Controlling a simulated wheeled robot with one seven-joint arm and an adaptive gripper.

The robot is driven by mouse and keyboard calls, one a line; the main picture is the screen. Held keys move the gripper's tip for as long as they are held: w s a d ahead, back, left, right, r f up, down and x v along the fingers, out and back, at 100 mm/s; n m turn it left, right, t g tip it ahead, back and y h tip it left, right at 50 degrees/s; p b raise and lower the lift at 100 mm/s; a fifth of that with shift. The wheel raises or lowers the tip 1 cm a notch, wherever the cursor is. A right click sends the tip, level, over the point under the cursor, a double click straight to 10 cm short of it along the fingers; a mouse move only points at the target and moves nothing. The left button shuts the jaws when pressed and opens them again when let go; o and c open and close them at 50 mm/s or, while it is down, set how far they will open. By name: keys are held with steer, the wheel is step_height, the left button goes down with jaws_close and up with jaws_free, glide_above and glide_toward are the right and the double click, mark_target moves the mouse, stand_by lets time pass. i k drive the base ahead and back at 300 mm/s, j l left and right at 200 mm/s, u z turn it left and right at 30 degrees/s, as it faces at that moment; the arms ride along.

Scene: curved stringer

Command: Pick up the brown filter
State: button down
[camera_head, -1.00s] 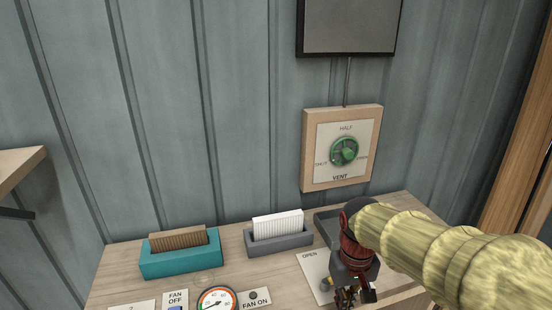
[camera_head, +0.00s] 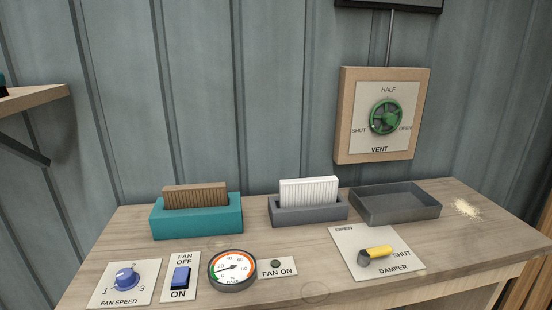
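The brown filter (camera_head: 195,196) is a ribbed block standing upright in a teal holder (camera_head: 197,222) at the back left of the wooden bench. Its lower part is hidden inside the holder. A white ribbed filter (camera_head: 309,191) stands in a grey holder (camera_head: 308,212) to its right. My gripper and arm are out of view.
An empty grey tray (camera_head: 398,213) stands at the back right of the bench (camera_head: 335,281). Along the front are a fan speed knob (camera_head: 126,277), fan switch (camera_head: 180,278), gauge (camera_head: 233,269) and yellow-handled damper lever (camera_head: 375,253). A shelf (camera_head: 40,98) juts out at left.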

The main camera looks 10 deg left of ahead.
mark_target(184, 197)
steer(key=u, duration=1.25)
